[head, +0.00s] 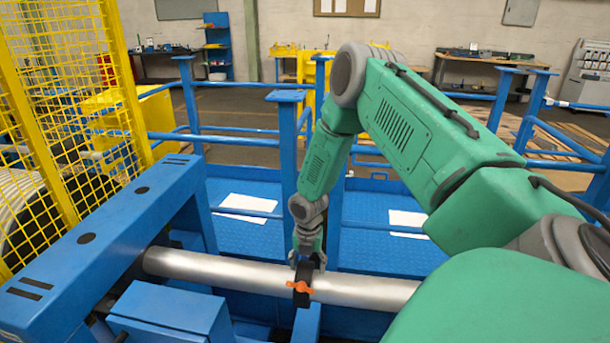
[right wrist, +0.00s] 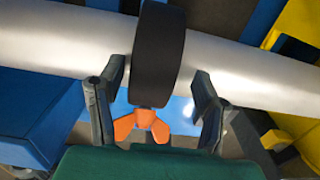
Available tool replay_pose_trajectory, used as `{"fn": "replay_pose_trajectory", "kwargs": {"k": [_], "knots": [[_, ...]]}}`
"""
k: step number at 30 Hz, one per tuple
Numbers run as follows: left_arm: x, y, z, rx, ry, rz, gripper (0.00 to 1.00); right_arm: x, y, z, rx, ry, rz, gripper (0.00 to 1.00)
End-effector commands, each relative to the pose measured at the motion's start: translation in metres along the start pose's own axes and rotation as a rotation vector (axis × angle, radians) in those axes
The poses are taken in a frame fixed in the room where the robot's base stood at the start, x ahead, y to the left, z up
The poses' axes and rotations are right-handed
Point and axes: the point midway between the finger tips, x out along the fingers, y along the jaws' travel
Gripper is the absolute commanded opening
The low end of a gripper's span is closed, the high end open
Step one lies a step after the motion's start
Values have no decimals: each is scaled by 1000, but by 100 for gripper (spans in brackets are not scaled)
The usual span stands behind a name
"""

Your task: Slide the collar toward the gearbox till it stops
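The collar (head: 302,280) is a black ring around a silver shaft (head: 215,271), with an orange wing screw (head: 301,287) on its near side. In the right wrist view, the collar (right wrist: 158,55) stands between the two fingers of my right gripper (right wrist: 152,95). The fingers are apart, with a visible gap on each side of the collar. In the head view, my right gripper (head: 307,258) is at the collar from above and behind. I cannot tell for certain which blue housing is the gearbox. My left gripper is not in view.
The shaft's left end runs into a blue frame (head: 100,235), beside a blue box (head: 170,308). Bare shaft shows on both sides of the collar. A yellow mesh guard (head: 60,110) stands at the left. Blue railings (head: 240,140) stand behind the shaft.

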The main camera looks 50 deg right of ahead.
Motion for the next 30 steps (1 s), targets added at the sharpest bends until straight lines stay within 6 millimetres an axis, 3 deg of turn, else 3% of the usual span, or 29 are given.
{"fn": "replay_pose_trajectory", "kwargs": {"k": [8,21,30], "knots": [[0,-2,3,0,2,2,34,-11,3,-3,1,-1,1,59],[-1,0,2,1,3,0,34,-93,0,3,1,2,5,59],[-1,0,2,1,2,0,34,-117,-2,4,1,5,0,59]]}}
